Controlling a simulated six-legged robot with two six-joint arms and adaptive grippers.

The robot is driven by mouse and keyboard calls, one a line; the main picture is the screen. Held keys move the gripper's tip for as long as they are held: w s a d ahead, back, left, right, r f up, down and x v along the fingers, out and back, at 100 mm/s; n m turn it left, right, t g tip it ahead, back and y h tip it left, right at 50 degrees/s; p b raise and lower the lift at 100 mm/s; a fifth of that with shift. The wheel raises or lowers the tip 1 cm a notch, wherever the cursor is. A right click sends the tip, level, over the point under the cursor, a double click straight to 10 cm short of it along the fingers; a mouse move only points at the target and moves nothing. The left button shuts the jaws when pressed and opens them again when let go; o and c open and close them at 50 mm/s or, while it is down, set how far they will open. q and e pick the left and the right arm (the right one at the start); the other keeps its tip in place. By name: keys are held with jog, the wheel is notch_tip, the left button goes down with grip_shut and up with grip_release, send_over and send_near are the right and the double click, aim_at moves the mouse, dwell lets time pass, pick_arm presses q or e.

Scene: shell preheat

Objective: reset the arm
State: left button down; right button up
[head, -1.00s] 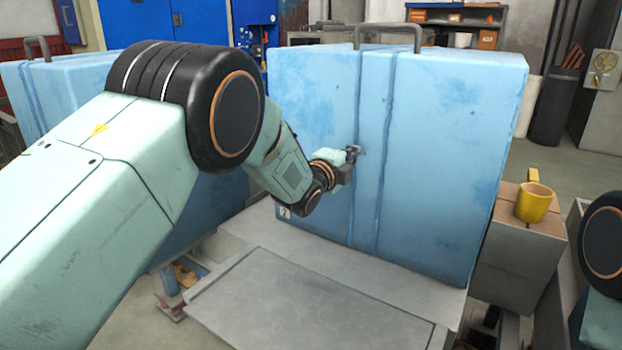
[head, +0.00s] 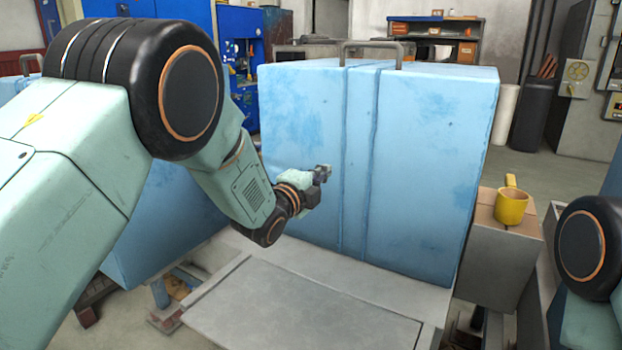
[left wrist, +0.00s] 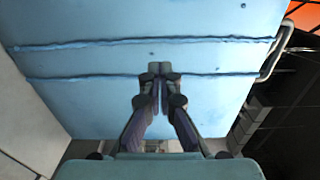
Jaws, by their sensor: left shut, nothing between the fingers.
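My left arm comes in from the left in the head view and reaches across the front of a large light-blue block (head: 425,170). My left gripper (head: 325,171) is shut and empty in front of that block's face. In the left wrist view the shut fingers (left wrist: 159,72) point at the blue face (left wrist: 120,62), near its raised seams. I cannot tell whether the fingertips touch it. Part of my right arm shows at the right edge of the head view. My right gripper is out of the picture.
A grey slab (head: 300,310) lies in front of the block. A yellow mug (head: 511,207) stands on a box (head: 495,262) to the right. Another blue block (head: 165,225) stands behind my left arm. Blue cabinets (head: 170,12) and a shelf (head: 440,38) are at the back.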

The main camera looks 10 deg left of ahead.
pick_arm(q)
jog(key=s+a+f+n+g+y, duration=0.3)
jog(key=s+a+f+n+g, duration=0.15)
jog(key=s+f+n, duration=0.65)
jog(key=s+a+f+n+g+y, duration=0.2)
jog(key=s+a+f+n+g, duration=0.3)
jog(key=s+f, duration=0.9)
jog(key=s+a+f+n+g, duration=0.1)
jog(key=s+f, duration=0.3)
jog(key=s, duration=0.5)
jog(key=s+a+f+n+g, duration=0.1)
jog(key=s+f+n+g, duration=0.2)
jog(key=s, duration=0.7)
jog(key=s+a+f+n+g+y, duration=0.1)
jog(key=s+f+n+g, duration=0.1)
jog(key=s, duration=0.8)
notch_tip(320, 180, down, 3)
jog(key=shift+s+a+r+g+p, duration=0.2)
jog(key=shift+a+g+p, duration=0.15)
jog(key=shift+g, duration=0.4)
